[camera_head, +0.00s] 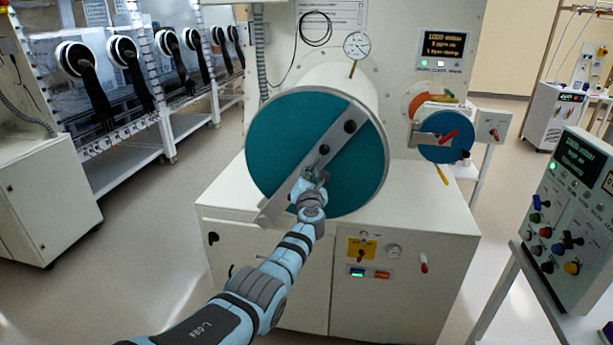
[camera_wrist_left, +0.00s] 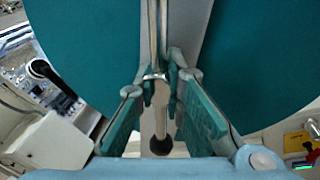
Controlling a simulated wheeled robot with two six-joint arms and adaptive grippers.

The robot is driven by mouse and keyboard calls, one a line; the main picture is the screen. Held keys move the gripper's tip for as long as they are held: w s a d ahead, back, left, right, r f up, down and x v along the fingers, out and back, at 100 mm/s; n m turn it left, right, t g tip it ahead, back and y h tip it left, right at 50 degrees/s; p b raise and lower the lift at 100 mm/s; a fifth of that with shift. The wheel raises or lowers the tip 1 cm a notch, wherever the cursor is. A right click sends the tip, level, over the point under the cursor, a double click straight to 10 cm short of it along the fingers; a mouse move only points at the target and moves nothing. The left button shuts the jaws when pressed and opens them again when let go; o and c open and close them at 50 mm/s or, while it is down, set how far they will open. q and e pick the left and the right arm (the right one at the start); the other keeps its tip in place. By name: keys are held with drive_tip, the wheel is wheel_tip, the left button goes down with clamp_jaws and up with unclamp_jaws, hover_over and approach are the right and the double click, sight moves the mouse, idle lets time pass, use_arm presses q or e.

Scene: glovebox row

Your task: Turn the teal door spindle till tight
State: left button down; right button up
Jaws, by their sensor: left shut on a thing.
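The teal door (camera_head: 282,122) is a large shut disc on the end of a white cylinder. A grey bar (camera_head: 272,208) crosses it diagonally. The spindle at the bar's middle shows a black knob (camera_head: 324,149), partly behind my gripper. My left gripper (camera_head: 313,175) is at the spindle, in front of the bar. In the left wrist view my left gripper (camera_wrist_left: 160,78) is shut on a metal rod of the spindle handle (camera_wrist_left: 160,100), which has a dark ball end (camera_wrist_left: 160,145). How tight the spindle is cannot be told. My right gripper is not in view.
A smaller blue door (camera_head: 445,148) with a red handle is to the right. A dial gauge (camera_head: 356,45) stands above the cylinder. A control console (camera_head: 572,215) is at the right edge. Gloveboxes with black gloves (camera_head: 97,92) line the left, beyond open floor.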

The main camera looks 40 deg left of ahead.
use_arm(q)
drive_tip(key=shift+f, duration=0.1)
drive_tip(key=c, duration=1.7)
unclamp_jaws()
drive_tip(key=shift+o, duration=0.2)
drive_tip(key=shift+s, duration=0.1)
drive_tip(key=v, duration=1.2)
